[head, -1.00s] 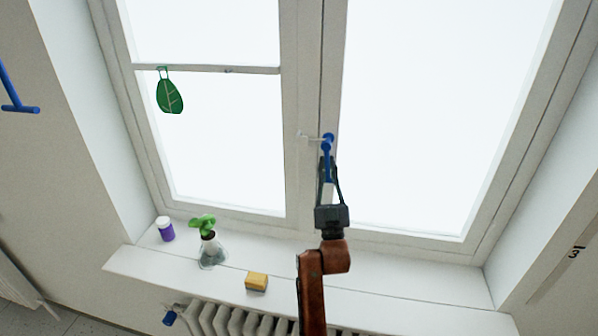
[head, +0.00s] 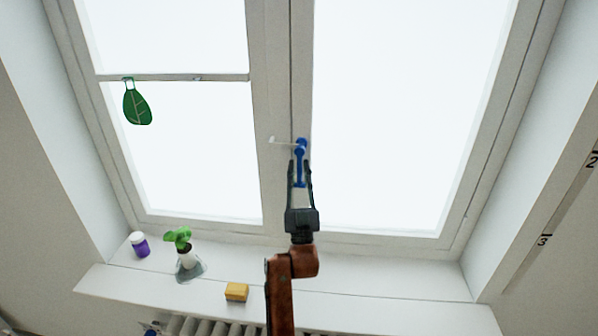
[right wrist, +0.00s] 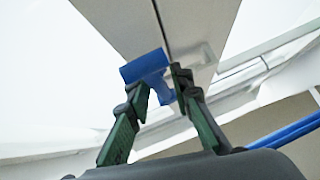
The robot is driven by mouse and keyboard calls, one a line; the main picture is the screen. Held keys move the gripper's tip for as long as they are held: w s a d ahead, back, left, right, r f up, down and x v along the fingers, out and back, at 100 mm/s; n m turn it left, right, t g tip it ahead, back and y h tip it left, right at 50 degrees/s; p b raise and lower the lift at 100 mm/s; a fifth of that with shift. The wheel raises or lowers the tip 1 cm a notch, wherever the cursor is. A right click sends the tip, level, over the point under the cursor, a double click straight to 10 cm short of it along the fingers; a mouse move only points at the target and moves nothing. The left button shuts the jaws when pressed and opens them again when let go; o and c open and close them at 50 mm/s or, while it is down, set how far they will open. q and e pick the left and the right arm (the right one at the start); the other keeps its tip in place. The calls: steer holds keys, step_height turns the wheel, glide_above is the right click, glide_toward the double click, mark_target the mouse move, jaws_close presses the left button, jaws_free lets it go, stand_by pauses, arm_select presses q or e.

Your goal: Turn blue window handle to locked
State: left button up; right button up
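The blue window handle (head: 300,162) is on the window's middle frame, its lever hanging down. My right gripper (head: 300,172) is at the handle from below, with its fingers on either side of the lever. In the right wrist view the blue handle (right wrist: 145,66) shows its crosswise top. Part of the lever lies between the fingertips of my right gripper (right wrist: 160,86), with a gap visible, so the fingers look open around it. Any light contact is hard to tell. My left gripper is not in view.
A white handle (head: 285,141) points left beside the blue one. On the sill (head: 350,285) stand a purple jar (head: 139,245), a potted plant (head: 183,250) and a yellow sponge (head: 237,292). A green leaf ornament (head: 137,104) hangs at the left pane. A radiator (head: 205,326) is below.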

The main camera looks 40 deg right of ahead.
mark_target(299, 146)
steer(key=shift+o, duration=0.8)
steer(key=shift+r, duration=0.1)
steer(key=r, duration=0.9)
steer(key=shift+s+d+r, duration=0.15)
steer(key=shift+s+r, duration=0.05)
steer(key=shift+r, duration=0.2)
steer(key=shift+w, duration=0.25)
steer(key=shift+s, duration=0.1)
